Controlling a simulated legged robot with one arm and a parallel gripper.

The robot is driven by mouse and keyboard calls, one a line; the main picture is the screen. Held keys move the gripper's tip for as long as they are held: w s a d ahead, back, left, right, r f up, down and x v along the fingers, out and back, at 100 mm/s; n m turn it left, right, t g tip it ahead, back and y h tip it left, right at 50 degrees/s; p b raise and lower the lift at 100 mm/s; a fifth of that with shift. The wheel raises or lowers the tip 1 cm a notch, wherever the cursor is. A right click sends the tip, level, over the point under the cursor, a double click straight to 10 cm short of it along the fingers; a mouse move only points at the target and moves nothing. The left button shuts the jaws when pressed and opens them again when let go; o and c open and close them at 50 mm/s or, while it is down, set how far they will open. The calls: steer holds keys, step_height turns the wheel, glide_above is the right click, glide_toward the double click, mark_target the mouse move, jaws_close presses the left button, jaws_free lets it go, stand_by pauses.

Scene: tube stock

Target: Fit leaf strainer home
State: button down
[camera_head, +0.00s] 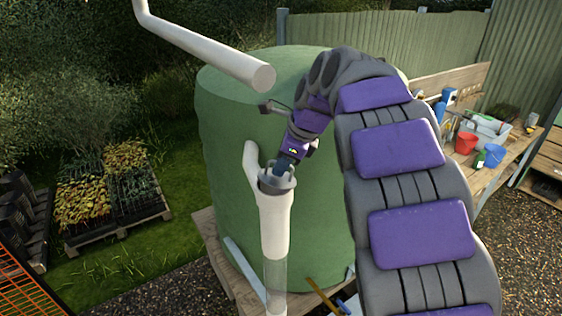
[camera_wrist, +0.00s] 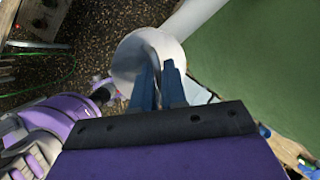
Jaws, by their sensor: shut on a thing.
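A white upright pipe (camera_head: 275,225) with a side branch stands in front of the green tank, its lower part clear. A grey, pronged ring-shaped piece, apparently the leaf strainer (camera_head: 277,185), is at the pipe's top. My gripper (camera_head: 283,166) reaches down to it from above. In the wrist view my gripper's blue fingers (camera_wrist: 159,82) are shut on a thin grey upright part of the strainer (camera_wrist: 153,55), in front of a round pale opening (camera_wrist: 130,60). The fingers hide part of the strainer. I cannot tell how deep it sits in the pipe.
A white downpipe (camera_head: 205,50) ends above and left of my gripper. The green tank (camera_head: 230,150) stands close behind on a wooden base. A bench with red (camera_head: 466,143) and blue (camera_head: 494,155) buckets is at right. Plant trays (camera_head: 110,190) lie on grass at left.

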steer(key=shift+f, duration=0.15)
steer(key=shift+w+d, duration=0.15)
steer(key=shift+d, duration=0.1)
stand_by(1.1)
